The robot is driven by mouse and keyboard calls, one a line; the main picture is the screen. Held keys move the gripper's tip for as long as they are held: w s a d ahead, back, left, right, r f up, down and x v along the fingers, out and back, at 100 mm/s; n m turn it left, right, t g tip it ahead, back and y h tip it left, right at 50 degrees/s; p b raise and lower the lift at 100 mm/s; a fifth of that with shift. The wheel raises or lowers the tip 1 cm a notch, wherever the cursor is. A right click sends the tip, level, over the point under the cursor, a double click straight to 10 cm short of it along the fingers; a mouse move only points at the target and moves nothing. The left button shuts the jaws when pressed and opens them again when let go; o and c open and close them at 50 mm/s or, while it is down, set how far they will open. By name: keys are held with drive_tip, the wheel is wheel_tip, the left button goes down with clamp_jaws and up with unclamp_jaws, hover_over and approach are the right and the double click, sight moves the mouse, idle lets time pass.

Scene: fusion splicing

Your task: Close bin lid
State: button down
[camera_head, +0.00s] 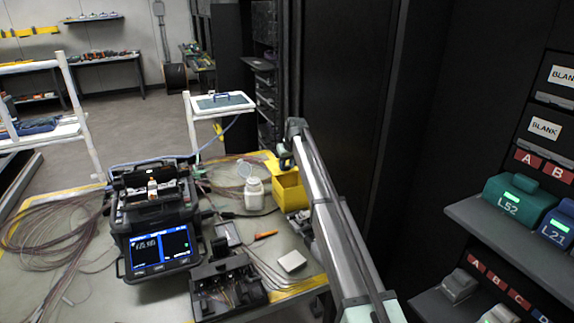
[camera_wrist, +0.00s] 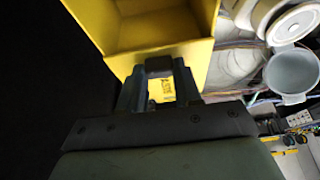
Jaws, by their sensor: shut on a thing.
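The yellow bin (camera_head: 288,190) stands at the right rear of the table, next to the dark cabinet. Its open, hollow inside (camera_wrist: 150,28) shows at the top of the wrist view. My gripper (camera_head: 285,152) is at the bin's upper rear edge. In the wrist view my gripper (camera_wrist: 159,80) has its fingers against a yellow edge, shut on what looks like the bin lid. A yellow patch with dark marks (camera_wrist: 161,90) shows between the fingers. The lid's full outline and exact angle are hidden by the gripper.
A white jar (camera_head: 253,194) with its round cap (camera_head: 244,171) swung open stands just left of the bin. A tall dark cabinet (camera_head: 345,100) stands close on the right.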

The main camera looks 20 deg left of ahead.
drive_tip(key=s+d, duration=0.7)
idle(0.3)
drive_tip(key=c, duration=0.8)
unclamp_jaws()
drive_tip(key=shift+o, duration=0.2)
drive_tip(key=v, duration=1.3)
drive_tip(key=shift+r, duration=0.35)
drive_tip(key=shift+s+d, duration=0.15)
